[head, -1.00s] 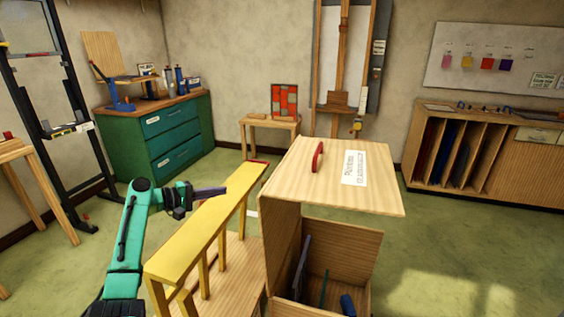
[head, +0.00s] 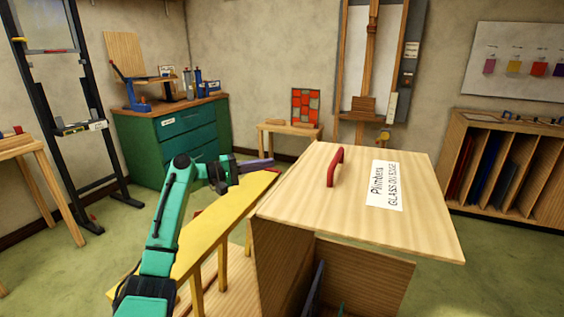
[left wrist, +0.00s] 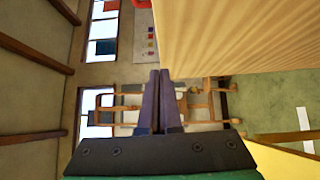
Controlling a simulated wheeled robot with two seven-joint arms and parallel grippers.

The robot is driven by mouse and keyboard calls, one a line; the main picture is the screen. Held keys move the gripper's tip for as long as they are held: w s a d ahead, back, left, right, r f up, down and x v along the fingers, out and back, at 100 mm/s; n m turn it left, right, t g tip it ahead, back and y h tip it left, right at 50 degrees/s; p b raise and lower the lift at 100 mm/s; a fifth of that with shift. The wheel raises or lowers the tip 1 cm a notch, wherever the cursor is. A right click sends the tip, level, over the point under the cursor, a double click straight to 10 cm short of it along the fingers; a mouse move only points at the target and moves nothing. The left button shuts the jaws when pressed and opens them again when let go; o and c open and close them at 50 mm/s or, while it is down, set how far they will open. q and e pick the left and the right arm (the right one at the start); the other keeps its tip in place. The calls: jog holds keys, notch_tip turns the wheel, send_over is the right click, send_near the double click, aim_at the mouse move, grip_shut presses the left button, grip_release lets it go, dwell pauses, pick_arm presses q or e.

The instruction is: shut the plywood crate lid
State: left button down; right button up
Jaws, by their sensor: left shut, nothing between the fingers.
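The plywood crate (head: 282,262) stands in front of me, with its lid (head: 300,213) raised above the open box. The lid has a red handle (head: 335,167) and a white paper label (head: 384,185). Through the gap beneath the lid, dark panes show inside. My left gripper (head: 258,164) is shut and empty, just left of the lid's far left corner and above the yellow bench. In the left wrist view its closed fingers (left wrist: 162,100) are beside the pale lid (left wrist: 235,35); whether they touch it I cannot tell. My right gripper is not in view.
A yellow-topped bench (head: 205,235) stands close to the crate's left side, under my left arm. A small table (head: 290,129) with a red panel, an easel and a slotted rack (head: 500,170) stand behind. Green floor is clear at the right.

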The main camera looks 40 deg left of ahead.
pick_arm(q)
jog(key=d, duration=0.1)
jog(key=w+d+p, duration=0.1)
jog(key=d, duration=0.1)
jog(key=w+d, duration=0.1)
jog(key=shift+w+d+r, duration=0.15)
jog(key=shift+w+d, duration=0.1)
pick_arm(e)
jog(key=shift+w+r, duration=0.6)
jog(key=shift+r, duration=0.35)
pick_arm(q)
jog(key=shift+p, duration=0.3)
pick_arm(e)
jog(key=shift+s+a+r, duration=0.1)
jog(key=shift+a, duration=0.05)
